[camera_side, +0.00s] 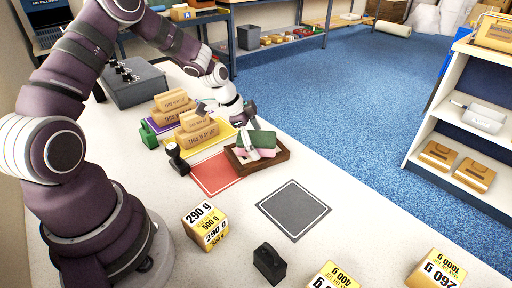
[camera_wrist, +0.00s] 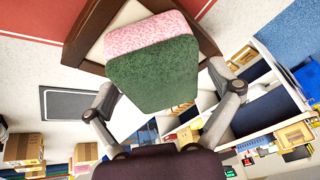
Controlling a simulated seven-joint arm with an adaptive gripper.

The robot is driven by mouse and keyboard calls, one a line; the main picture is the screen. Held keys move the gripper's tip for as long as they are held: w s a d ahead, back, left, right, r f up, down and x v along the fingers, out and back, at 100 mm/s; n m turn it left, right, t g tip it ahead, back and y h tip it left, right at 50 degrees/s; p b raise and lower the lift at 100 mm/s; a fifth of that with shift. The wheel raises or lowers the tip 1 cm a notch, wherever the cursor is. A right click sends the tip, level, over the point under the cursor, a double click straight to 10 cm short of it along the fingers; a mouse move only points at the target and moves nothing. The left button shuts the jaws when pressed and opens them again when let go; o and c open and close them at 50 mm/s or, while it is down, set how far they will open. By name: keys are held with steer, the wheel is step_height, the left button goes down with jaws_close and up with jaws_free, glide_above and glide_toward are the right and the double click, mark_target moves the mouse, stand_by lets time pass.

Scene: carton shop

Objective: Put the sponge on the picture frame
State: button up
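The sponge (camera_wrist: 152,75), green with a pink layer, lies at a tilt over the picture frame in the wrist view. Its green side (camera_side: 262,141) also shows in the side view. The brown wooden picture frame (camera_side: 275,161) has a pale inside and lies flat at the edge of a red square; its dark border (camera_wrist: 82,38) shows behind the sponge in the wrist view. My gripper (camera_wrist: 162,82) is open, with one finger on each side of the sponge. The left finger is close to the sponge's edge; a small gap shows at the right. I cannot tell whether either touches.
Stacked cartons (camera_side: 197,138) and a black stamp (camera_side: 177,158) stand left of the frame. A dark grey square (camera_side: 293,209) lies clear in front. Yellow-labelled weight boxes (camera_side: 205,224) and a black weight (camera_side: 268,262) stand nearer the front.

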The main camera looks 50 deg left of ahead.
steer(key=v, duration=1.3)
steer(key=s+d+r+n+y, duration=0.1)
steer(key=s+d+r+n, duration=0.2)
steer(key=s, duration=0.3)
steer(key=s+d+r+n+t+y, duration=0.1)
steer(key=s+d+r+n, duration=0.2)
steer(key=s+d+n, duration=0.2)
steer(key=shift+s+d+n, duration=0.15)
steer(key=shift+s+n, duration=0.25)
steer(key=shift+s, duration=0.35)
